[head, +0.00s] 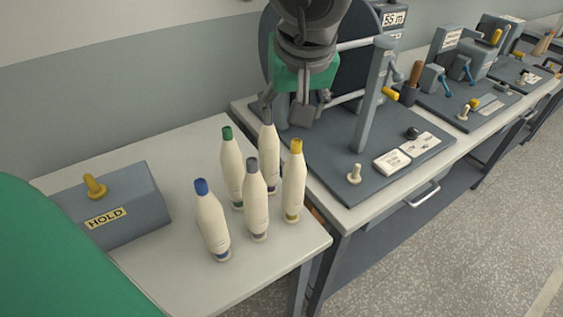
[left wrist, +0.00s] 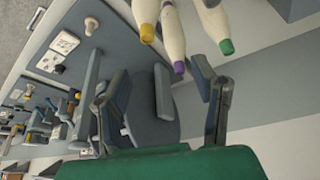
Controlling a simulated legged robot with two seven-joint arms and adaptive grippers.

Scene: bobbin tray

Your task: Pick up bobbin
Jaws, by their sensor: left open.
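In the left wrist view, the open fingers (left wrist: 160,72) frame the dark machine, and bobbin ends with yellow, purple and green bands show at the top. My right gripper is not seen.
A grey HOLD box (head: 135,225) with a yellow knob stands left of the bobbins. A winding machine base (head: 330,165) with a large disc and post (head: 372,105) stands behind and right, near the gripper. The table in front of the bobbins is clear.

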